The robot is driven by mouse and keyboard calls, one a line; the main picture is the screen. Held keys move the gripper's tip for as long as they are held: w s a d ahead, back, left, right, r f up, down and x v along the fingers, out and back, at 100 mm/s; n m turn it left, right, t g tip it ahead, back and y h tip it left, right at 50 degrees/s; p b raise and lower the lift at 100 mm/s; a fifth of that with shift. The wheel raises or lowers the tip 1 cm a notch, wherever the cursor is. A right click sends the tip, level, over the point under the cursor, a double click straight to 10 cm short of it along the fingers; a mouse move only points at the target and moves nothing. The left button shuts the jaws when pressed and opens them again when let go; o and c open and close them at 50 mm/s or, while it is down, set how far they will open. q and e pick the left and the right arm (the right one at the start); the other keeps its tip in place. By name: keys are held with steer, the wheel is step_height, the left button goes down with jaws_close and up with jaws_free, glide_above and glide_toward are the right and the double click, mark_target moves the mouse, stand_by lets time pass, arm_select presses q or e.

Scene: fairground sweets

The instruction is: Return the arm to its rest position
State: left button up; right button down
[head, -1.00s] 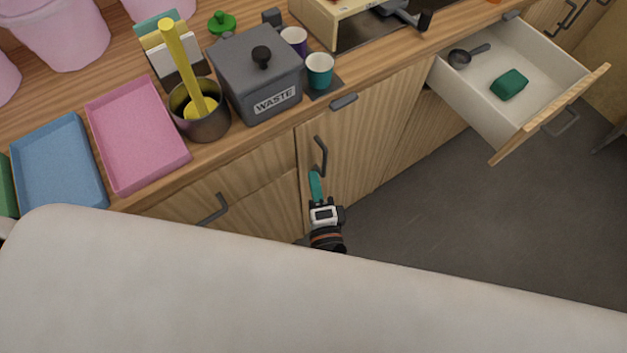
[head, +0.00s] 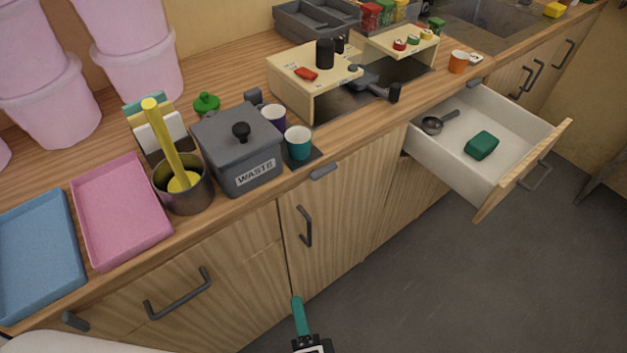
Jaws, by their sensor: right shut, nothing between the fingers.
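My right gripper (head: 299,318) is at the bottom middle of the head view, in front of the wooden cabinet door (head: 335,222) and below the counter edge. Its teal fingers are together with nothing between them. Only the fingers and a bit of the white and black wrist show. The fingers look apart from the dark door handle (head: 305,227) above them. My left gripper is not in the picture.
An open drawer (head: 502,173) at the right holds a dark ladle (head: 433,125) and a green block (head: 481,145). The counter holds a grey waste bin (head: 224,135), a pink tray (head: 118,212), a blue tray (head: 38,255) and cups. The floor (head: 450,285) at right is clear.

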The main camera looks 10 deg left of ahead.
steer(key=s+d+f+n+g+h, duration=0.1)
steer(key=s+d+f+n+g, duration=0.2)
steer(key=f, duration=0.6)
steer(key=d+f+n+g, duration=0.2)
steer(key=d+f+n, duration=0.2)
steer(key=f, duration=0.5)
steer(key=s+d+f+n+g+h, duration=0.1)
steer(key=s+d+f+n+g, duration=0.2)
steer(key=f, duration=0.6)
steer(key=s+d+f+n+g+h, duration=0.2)
steer(key=s+d+f+n+g, duration=0.1)
steer(key=s+d+f, duration=0.4)
steer(key=s+d+f+n+g+h, duration=0.2)
steer(key=s+d+f, duration=0.5)
steer(key=d, duration=0.6)
steer(key=n+g, duration=0.1)
steer(key=g, duration=0.1)
steer(key=shift+f+g+h, duration=0.3)
steer(key=shift+f+h, duration=0.1)
steer(key=shift+a, duration=0.1)
